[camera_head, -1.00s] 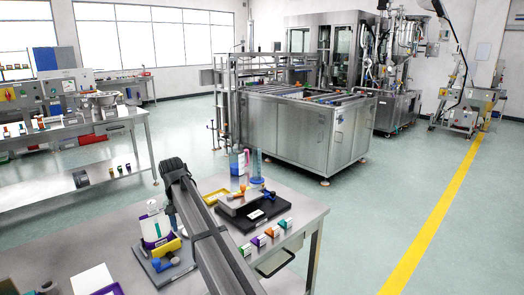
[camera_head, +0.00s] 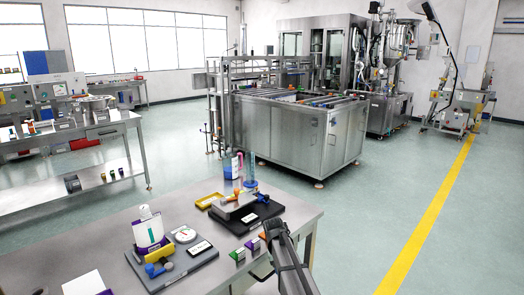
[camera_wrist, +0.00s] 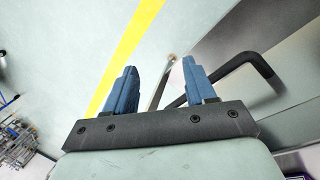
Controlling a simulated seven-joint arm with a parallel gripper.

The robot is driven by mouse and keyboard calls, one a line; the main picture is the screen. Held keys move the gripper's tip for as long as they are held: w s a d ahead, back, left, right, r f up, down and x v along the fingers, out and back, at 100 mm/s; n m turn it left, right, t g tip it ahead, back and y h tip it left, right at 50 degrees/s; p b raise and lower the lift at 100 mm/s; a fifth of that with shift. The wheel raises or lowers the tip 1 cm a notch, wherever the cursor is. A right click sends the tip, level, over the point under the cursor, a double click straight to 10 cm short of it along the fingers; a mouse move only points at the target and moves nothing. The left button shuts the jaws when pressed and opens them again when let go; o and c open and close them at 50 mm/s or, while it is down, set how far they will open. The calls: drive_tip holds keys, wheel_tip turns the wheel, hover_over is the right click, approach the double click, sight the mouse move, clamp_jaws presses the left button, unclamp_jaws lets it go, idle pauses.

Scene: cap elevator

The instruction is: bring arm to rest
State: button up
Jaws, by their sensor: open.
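My gripper (camera_wrist: 160,88) shows in the wrist view with its two blue fingers apart and nothing between them. Below it are the pale floor and the yellow floor line (camera_wrist: 125,50). A dark bar handle (camera_wrist: 240,70) on the side of the steel table lies just beyond and to the right of the fingers; I cannot tell whether it is touched. In the head view my arm reaches in from the bottom, over the table's right edge. The fingers themselves are not clear there.
The steel table (camera_head: 300,213) holds a grey board (camera_head: 195,270) with a white container (camera_head: 148,226), a black board (camera_head: 262,222) with a scale-like device, a yellow tray (camera_head: 209,200), and small coloured boxes (camera_head: 238,256). Open floor lies right of the table.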

drive_tip(key=s+d+f+g+y, duration=0.1)
drive_tip(key=s+d+f+g, duration=0.15)
drive_tip(key=s+f, duration=0.95)
drive_tip(key=s+d+f+g, duration=0.1)
drive_tip(key=s+d+f, duration=0.2)
drive_tip(key=s+f, duration=0.8)
drive_tip(key=s+f+g, duration=0.1)
drive_tip(key=s+f, duration=0.2)
drive_tip(key=s, duration=0.7)
drive_tip(key=s+d+f+g+y, duration=0.1)
drive_tip(key=s+f, duration=0.2)
drive_tip(key=s, duration=0.7)
drive_tip(key=s+d+f+g+y, duration=0.1)
drive_tip(key=s+f, duration=0.2)
drive_tip(key=s, duration=0.8)
drive_tip(key=shift+d+f, duration=0.15)
drive_tip(key=shift+d, duration=0.05)
